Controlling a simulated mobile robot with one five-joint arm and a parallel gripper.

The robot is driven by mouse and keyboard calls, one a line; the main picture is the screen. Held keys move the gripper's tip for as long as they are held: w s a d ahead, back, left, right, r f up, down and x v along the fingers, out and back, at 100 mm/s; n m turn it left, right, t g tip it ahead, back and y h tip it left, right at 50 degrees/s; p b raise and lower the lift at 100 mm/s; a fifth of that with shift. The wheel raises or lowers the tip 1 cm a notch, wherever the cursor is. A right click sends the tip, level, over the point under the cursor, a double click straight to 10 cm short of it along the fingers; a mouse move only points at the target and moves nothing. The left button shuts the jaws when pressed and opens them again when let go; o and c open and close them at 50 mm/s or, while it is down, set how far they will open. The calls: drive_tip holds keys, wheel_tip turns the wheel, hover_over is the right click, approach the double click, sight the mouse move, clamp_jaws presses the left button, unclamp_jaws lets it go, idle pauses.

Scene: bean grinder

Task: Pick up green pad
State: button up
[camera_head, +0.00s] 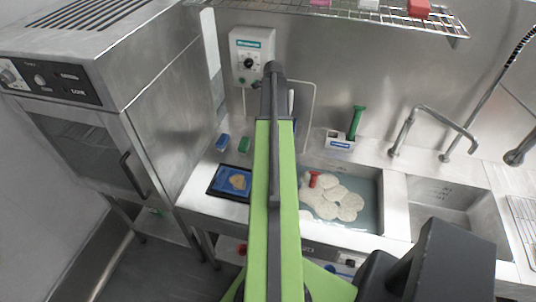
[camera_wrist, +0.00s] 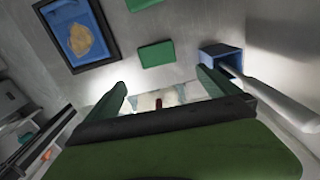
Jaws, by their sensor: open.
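A small flat green pad (camera_head: 244,145) lies on the steel counter behind a dark tray, left of my arm in the head view. In the wrist view, a green rectangular pad (camera_wrist: 156,53) lies flat on the counter, beyond my fingertips and apart from them. My gripper (camera_wrist: 162,88) is open, with its two green fingers spread and nothing held between them. In the head view my green arm hides the gripper's fingers. Another dark green piece (camera_wrist: 142,3) is cut off by the top edge of the wrist view.
A dark tray with a blue inside (camera_head: 215,190) holds a tan piece. A blue pad (camera_head: 222,142) lies near the oven-like cabinet (camera_head: 165,120). A blue box (camera_wrist: 222,55) stands near my right finger. Right is a sink (camera_head: 370,190) with water and pale round pieces.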

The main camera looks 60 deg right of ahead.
wheel_tip(320, 180, down, 12)
drive_tip(key=b, duration=1)
drive_tip(key=shift+w+a+r+b, duration=0.15)
drive_tip(key=shift+b, duration=0.25)
drive_tip(key=f+b, duration=0.5)
drive_tip(key=shift+w+a+f, duration=0.15)
drive_tip(key=shift+a+f, duration=0.05)
drive_tip(key=shift+a, duration=0.05)
drive_tip(key=shift+r, duration=0.2)
drive_tip(key=shift+c, duration=0.4)
drive_tip(key=c, duration=1.1)
